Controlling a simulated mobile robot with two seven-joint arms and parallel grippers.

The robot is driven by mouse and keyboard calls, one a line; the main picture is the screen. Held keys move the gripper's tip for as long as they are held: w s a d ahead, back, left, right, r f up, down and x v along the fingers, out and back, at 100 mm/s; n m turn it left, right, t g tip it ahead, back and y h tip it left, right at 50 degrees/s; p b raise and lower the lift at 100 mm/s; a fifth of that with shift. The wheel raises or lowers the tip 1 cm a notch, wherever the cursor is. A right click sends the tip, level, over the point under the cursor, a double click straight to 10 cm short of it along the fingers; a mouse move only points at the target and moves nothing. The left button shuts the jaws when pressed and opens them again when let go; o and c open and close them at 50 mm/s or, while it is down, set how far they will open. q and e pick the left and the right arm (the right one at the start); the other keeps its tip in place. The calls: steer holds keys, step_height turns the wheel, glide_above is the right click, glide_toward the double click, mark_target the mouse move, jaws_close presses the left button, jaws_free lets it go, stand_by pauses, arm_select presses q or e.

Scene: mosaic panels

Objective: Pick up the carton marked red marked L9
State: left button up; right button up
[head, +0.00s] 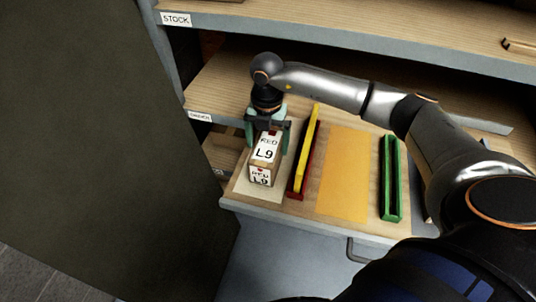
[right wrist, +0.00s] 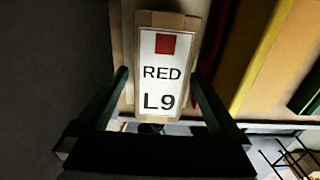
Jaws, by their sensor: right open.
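The carton marked RED L9 (head: 265,165) is a brown box with white labels on its top and front, standing on a pale mat at the left of the pulled-out board. Its top label, with a red square, fills the middle of the right wrist view (right wrist: 161,72). My right gripper (head: 268,138) is over the carton from above, open, with one finger on either side of it. In the right wrist view the fingers (right wrist: 160,95) flank the carton, with gaps beside it. My left gripper is not in view.
Just right of the carton stand a yellow panel (head: 305,145) and a red holder (head: 299,188). Further right are an orange mat (head: 344,175) and a green holder (head: 390,180). A shelf marked STOCK (head: 350,40) is above. A dark panel (head: 100,130) stands at left.

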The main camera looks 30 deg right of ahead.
step_height(320, 180, down, 5)
steer(key=shift+d+f, duration=0.1)
steer(key=shift+c, duration=0.4)
steer(key=c, duration=1.5)
jaws_close()
steer(key=shift+r, duration=0.2)
